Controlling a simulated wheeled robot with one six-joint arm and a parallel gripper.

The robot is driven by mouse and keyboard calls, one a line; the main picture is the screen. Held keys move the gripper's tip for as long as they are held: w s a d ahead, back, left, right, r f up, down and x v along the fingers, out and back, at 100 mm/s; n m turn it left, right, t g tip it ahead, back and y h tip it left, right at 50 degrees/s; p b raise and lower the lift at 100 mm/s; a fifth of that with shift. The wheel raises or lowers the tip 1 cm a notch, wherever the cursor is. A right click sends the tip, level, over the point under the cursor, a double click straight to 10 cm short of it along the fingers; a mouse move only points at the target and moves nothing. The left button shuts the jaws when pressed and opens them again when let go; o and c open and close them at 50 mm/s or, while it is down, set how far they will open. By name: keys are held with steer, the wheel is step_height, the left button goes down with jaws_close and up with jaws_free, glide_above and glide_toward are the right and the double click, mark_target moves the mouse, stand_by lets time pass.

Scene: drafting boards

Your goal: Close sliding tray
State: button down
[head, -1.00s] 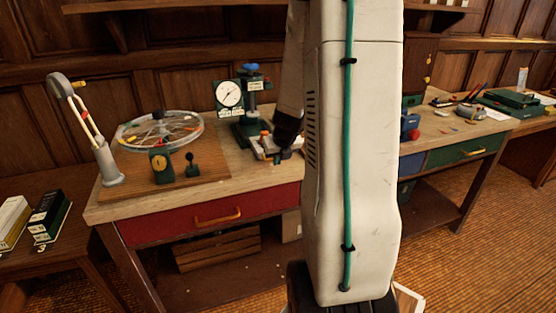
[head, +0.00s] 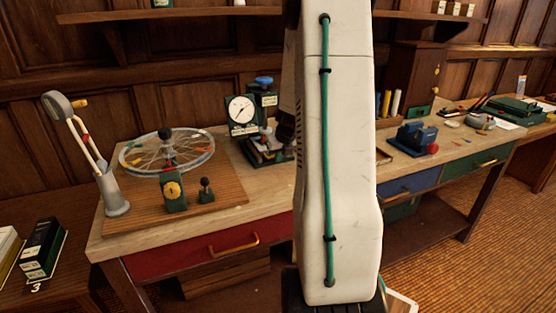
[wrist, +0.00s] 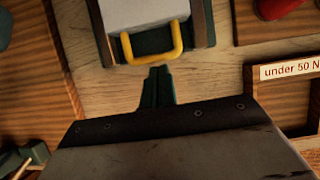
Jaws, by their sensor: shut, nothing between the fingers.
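The sliding tray (wrist: 133,14) shows at the top of the wrist view, with a pale flat surface, a dark green front and a yellow U-shaped handle (wrist: 152,45). It sits between two side rails. My gripper (wrist: 159,72) is shut and empty, its fingertips just short of the handle, with a small gap visible. In the head view the tray is at the foot of the green dial stand (head: 242,110), partly hidden by my arm. My fingers are hidden there, so I cannot tell how far the tray is out.
A spoked wheel (head: 190,152) on a wooden board stands left of the stand. A blue vise-like block (head: 416,138) is to the right. In the wrist view, a wooden bin labelled "under 50 N" (wrist: 293,67) lies to the right; bare bench top shows around my fingers.

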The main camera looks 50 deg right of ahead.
steer(key=shift+w+d, duration=0.15)
steer(key=shift+w, duration=0.25)
steer(key=shift+w+r, duration=0.1)
steer(key=shift+r, duration=0.05)
steer(key=s+a, duration=0.1)
steer(key=s, duration=0.1)
steer(key=s+a, duration=0.1)
steer(key=s, duration=0.1)
steer(key=shift+s+a, duration=0.1)
steer(key=shift+a, duration=0.05)
steer(key=v, duration=0.8)
steer(key=shift+s+a+r, duration=0.15)
steer(key=shift+r, duration=0.15)
